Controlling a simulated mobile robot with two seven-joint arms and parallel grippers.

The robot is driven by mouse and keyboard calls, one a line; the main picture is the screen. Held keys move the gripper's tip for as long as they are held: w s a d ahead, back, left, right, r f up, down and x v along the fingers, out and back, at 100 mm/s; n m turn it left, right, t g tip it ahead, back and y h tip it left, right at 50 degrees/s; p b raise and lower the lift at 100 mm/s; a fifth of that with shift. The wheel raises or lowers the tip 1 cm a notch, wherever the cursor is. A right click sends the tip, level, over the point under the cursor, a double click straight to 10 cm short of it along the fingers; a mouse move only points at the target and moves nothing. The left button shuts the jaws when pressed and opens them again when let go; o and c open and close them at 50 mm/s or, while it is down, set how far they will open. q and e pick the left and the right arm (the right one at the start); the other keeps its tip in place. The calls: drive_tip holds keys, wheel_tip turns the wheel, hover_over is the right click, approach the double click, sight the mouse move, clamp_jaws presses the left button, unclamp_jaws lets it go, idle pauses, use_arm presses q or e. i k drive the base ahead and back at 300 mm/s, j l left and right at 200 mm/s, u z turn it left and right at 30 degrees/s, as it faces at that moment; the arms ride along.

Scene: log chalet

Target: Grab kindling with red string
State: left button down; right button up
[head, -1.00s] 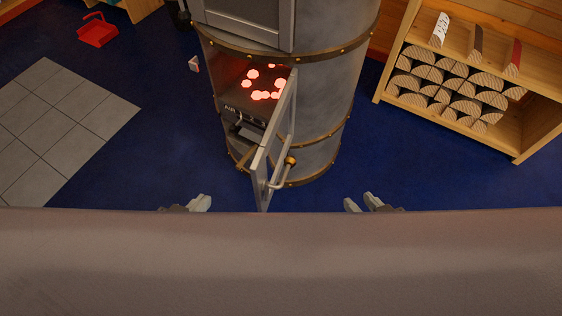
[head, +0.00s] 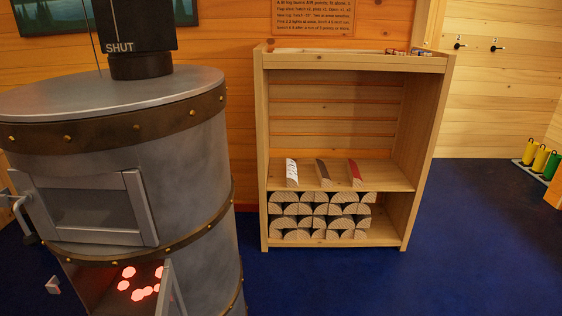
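Three narrow pieces of wood stand side by side on the middle shelf of the wooden rack (head: 260,130) in the head view. The left piece (head: 292,172) is white with dark marks, the middle piece (head: 322,172) is dark brown, and the right piece (head: 355,172) has a red face. They are too small to tell whether any string is tied round them. Split half-round logs (head: 318,210) are stacked on the shelf below. Neither of my grippers is in view.
The round metal stove (head: 180,180) stands at the left with glowing embers (head: 140,284) in its open lower chamber. Small items (head: 398,52) lie on the rack's top. Blue floor (head: 470,240) is clear to the right, with yellow and green cylinders (head: 540,158) beyond.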

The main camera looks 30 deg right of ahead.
sight(395, 52)
drive_tip(key=l, duration=0.4)
drive_tip(key=z, duration=0.75)
drive_tip(key=j+z, duration=0.2)
drive_tip(key=z, duration=0.2)
drive_tip(key=k+j+z, duration=0.1)
drive_tip(key=z, duration=0.35)
